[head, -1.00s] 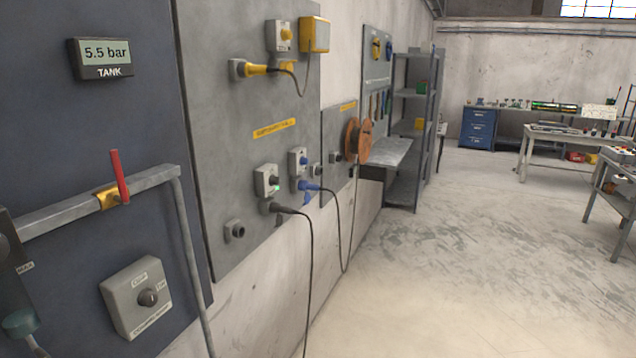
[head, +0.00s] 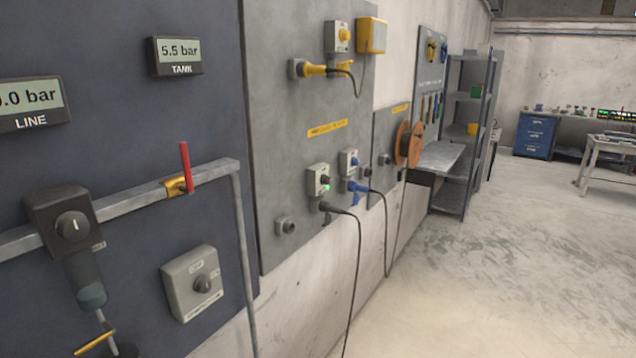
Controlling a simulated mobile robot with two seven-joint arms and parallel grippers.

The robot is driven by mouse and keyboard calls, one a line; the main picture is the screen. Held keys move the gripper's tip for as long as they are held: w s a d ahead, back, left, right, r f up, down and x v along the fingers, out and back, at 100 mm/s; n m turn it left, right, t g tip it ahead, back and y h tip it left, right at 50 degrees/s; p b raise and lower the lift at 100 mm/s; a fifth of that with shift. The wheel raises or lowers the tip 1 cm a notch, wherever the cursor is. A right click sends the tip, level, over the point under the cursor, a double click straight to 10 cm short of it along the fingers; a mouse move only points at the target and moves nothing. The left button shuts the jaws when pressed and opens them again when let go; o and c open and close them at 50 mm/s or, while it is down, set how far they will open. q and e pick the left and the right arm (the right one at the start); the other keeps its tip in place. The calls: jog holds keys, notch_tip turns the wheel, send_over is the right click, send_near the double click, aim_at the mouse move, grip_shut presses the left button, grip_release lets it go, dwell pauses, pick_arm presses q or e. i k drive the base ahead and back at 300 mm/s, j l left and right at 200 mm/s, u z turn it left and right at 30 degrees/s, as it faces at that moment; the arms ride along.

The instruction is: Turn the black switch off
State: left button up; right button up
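The black switch (head: 325,180) is a dark knob on a small grey box on the grey wall panel, with a green light lit beneath it. A black plug (head: 330,207) sits in the socket just below it, and its black cable hangs down toward the floor. A blue switch (head: 353,160) on a similar box is to its right, with a blue plug (head: 358,187) below. A yellow switch (head: 343,35) is higher up, with a yellow plug (head: 315,70) below it. Neither of my grippers shows in the head view.
On the left, a dark blue panel carries a pipe with a red-handled valve (head: 186,167), a black regulator (head: 65,220) and a grey control box (head: 192,283). An orange cable reel (head: 408,145) and a shelf (head: 468,130) stand beyond. The floor to the right is clear.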

aim_at(325, 179)
jog(key=u, duration=1.05)
jog(key=i+l+u, duration=0.1)
jog(key=l+u, duration=0.95)
jog(key=l, duration=0.65)
